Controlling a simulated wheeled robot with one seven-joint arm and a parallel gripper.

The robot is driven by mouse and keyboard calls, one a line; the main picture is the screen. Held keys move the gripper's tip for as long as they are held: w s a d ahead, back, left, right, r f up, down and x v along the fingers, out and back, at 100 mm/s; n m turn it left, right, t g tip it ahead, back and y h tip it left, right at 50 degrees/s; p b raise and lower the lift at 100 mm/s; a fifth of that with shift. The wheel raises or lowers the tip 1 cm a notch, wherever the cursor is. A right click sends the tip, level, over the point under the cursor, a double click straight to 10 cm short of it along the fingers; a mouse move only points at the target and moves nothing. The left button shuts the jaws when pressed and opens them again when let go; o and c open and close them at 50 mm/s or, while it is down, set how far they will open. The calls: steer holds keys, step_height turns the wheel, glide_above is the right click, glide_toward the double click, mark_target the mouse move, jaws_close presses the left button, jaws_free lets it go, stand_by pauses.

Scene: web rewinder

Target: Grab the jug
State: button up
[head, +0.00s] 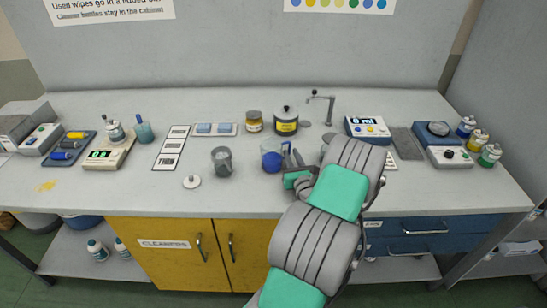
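A clear jug with blue in its lower part (271,160) stands upright on the grey bench, near the middle. My gripper (292,156) is just to the right of the jug, at about its height. Its two grey fingers point up and away in the picture, close to the jug's right side. I cannot tell whether they touch the jug or have its handle between them. My arm comes in from the lower right and hides the bench behind it. A dark grey mug-like vessel (222,161) stands to the left of the jug.
A black jar with a yellow label (286,121) and an amber jar (254,121) stand behind the jug. A tap (330,106) rises behind my arm. A white round lid (192,182) lies front left. The bench in front of the jug is clear.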

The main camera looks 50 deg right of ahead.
steer(key=p+x, duration=0.1)
steer(key=x, duration=0.4)
steer(key=shift+w+a+r, duration=0.1)
steer(key=shift+w, duration=0.05)
steer(key=shift+w+d, duration=0.2)
steer(key=shift+d, duration=0.05)
steer(key=shift+c, duration=0.4)
jaws_close()
stand_by(0.5)
